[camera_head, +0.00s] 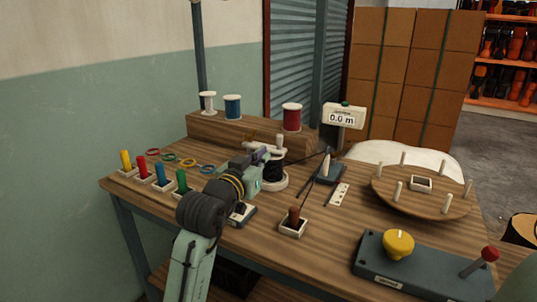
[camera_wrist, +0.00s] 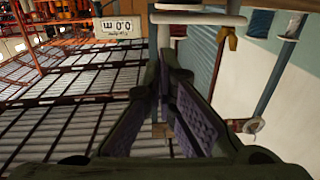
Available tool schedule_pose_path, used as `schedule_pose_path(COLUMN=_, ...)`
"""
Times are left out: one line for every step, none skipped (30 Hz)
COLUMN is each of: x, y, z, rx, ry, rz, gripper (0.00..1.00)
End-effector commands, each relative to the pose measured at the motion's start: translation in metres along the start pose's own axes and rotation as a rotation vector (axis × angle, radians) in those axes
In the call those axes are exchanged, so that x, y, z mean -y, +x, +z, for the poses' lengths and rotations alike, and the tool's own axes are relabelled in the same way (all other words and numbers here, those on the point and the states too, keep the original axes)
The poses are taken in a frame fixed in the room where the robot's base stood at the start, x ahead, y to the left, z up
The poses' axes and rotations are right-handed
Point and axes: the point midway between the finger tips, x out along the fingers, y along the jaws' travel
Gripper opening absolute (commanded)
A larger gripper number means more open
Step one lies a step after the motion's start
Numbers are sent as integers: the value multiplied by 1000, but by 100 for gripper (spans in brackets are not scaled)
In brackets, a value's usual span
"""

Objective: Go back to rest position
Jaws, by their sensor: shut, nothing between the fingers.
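My arm reaches over the left middle of the wooden workbench (camera_head: 325,230). My gripper (camera_head: 266,153) is at the dark spool (camera_head: 273,172) on its white round base, and partly hides it. I cannot tell from this view whether they touch. In the wrist view, which appears upside down, the purple-padded fingers of my gripper (camera_wrist: 172,62) come together at their tips, with nothing seen between them. A white spool-like part (camera_wrist: 195,18) lies just beyond the tips.
The meter display (camera_head: 344,116) stands behind, right of my gripper. Spools, including a red one (camera_head: 292,117), stand on the rear shelf. Coloured pegs (camera_head: 143,165) line the left edge. A round pegged board (camera_head: 424,194) and a control box (camera_head: 420,268) with yellow knob are right.

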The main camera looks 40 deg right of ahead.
Motion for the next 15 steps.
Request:
schedule_pose_path(x=-1, y=-12, z=2, rx=-4, ry=1, rz=-1, gripper=0)
schedule_pose_path(x=-2, y=-18, z=2, rx=-3, ry=0, rz=0, gripper=0)
schedule_pose_path(x=-2, y=-25, z=1, rx=-3, ry=0, rz=-1, gripper=0)
schedule_pose_path(x=-2, y=-30, z=2, rx=-2, ry=0, rz=-2, gripper=0)
schedule_pose_path(x=-3, y=-34, z=1, rx=-3, ry=0, rz=-2, gripper=0)
schedule_pose_path(x=-4, y=-38, z=1, rx=-2, ry=-1, rz=-1, gripper=0)
schedule_pose_path(x=-4, y=-42, z=1, rx=-2, ry=-1, rz=0, gripper=0)
schedule_pose_path(x=-5, y=-44, z=1, rx=-1, ry=-1, rz=1, gripper=0)
schedule_pose_path(x=-5, y=-47, z=0, rx=-1, ry=-1, rz=1, gripper=0)
schedule_pose_path(x=-5, y=-48, z=0, rx=-1, ry=-1, rz=0, gripper=0)
schedule_pose_path(x=-5, y=-50, z=0, rx=-1, ry=-1, rz=0, gripper=0)
schedule_pose_path(x=-5, y=-51, z=0, rx=-1, ry=-1, rz=0, gripper=0)
schedule_pose_path(x=-5, y=-52, z=0, rx=-1, ry=-1, rz=0, gripper=0)
schedule_pose_path(x=-5, y=-52, z=0, rx=-1, ry=-1, rz=0, gripper=0)
schedule_pose_path(x=-5, y=-52, z=0, rx=0, ry=-1, rz=0, gripper=0)
